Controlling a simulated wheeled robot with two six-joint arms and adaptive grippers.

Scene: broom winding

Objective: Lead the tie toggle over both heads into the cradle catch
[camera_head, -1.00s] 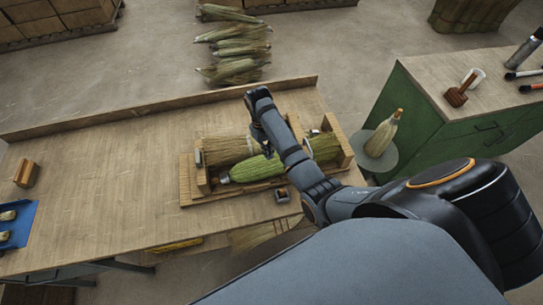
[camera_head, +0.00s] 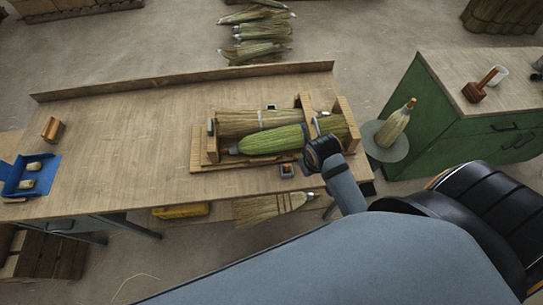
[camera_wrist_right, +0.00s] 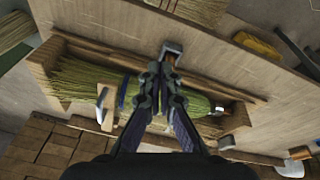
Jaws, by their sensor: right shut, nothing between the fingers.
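The wooden cradle (camera_head: 200,168) lies on the bench with two broom heads in it, side by side. The green head (camera_head: 265,141) is in front. The small dark cradle catch (camera_head: 287,170) sits at the cradle's front edge; it also shows in the right wrist view (camera_wrist_right: 171,48). My right gripper (camera_wrist_right: 164,72) is shut and empty, above the green head and just short of the catch. I cannot make out the tie toggle for certain. My left gripper is out of view.
A wooden divider and end wall (camera_head: 345,115) rise at the cradle's right. A blue tray (camera_head: 40,178) and a wooden block (camera_head: 52,129) are at the bench's left. A green cabinet (camera_head: 440,120) stands at the right. The bench between is clear.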

